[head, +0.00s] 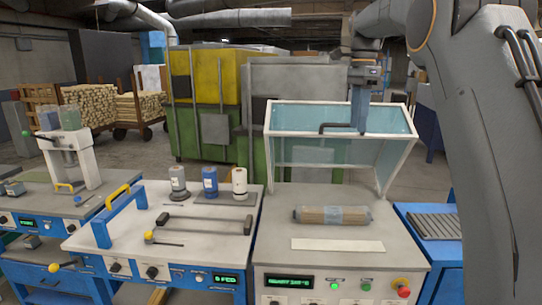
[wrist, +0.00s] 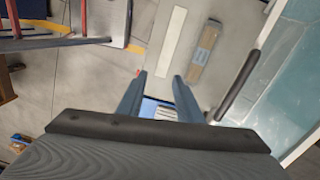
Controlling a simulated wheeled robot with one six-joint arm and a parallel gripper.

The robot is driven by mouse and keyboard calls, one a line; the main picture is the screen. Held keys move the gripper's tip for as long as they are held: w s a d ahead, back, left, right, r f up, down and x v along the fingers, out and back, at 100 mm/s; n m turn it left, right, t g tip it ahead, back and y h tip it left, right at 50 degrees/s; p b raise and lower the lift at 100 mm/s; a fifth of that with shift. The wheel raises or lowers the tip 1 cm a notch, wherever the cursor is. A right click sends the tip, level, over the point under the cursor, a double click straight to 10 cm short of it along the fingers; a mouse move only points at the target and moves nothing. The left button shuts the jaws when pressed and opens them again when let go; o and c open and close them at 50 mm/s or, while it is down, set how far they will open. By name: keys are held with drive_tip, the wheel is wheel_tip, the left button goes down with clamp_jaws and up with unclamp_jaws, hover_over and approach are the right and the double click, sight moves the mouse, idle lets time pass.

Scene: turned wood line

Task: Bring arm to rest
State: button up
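My gripper (head: 360,128) hangs at the end of my arm, pointing down, by the clear hood (head: 390,125) of the right-hand machine in the head view. In the wrist view my gripper (wrist: 160,76) has its two blue-grey fingers apart, with nothing between them. The hood stands raised on its white frame. Its dark handle (head: 337,126) is close to the gripper in the head view; in the wrist view the handle (wrist: 237,88) lies right of the fingers, apart from them. My upper arm fills the right side of the head view.
A wrapped bundle of wooden rods (head: 331,215) lies on the machine's top, behind a white strip (head: 337,245). Several bottles (head: 210,182) and a blue frame (head: 118,212) stand on the machine to the left. A ribbed grey surface (head: 436,223) lies at right.

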drive_tip(key=s+a+f+n+b, duration=0.2)
drive_tip(key=s+f+n, duration=0.3)
drive_tip(key=f, duration=0.4)
drive_tip(key=s+a+f+n+t+b, duration=0.1)
drive_tip(key=s+f+n+b, duration=0.15)
drive_tip(key=s+f, duration=0.55)
drive_tip(key=s+a+f+n+b, duration=0.15)
drive_tip(key=s+f+n, duration=0.4)
drive_tip(key=f, duration=0.55)
drive_tip(key=s+f+n, duration=0.2)
drive_tip(key=s+f, duration=0.2)
drive_tip(key=s, duration=0.2)
drive_tip(key=s+a+f+n+t+b, duration=0.1)
drive_tip(key=s+f+n, duration=0.1)
drive_tip(key=s+f, duration=0.2)
drive_tip(key=s, duration=0.3)
drive_tip(key=shift+a+f, duration=0.15)
drive_tip(key=shift+f, duration=0.05)
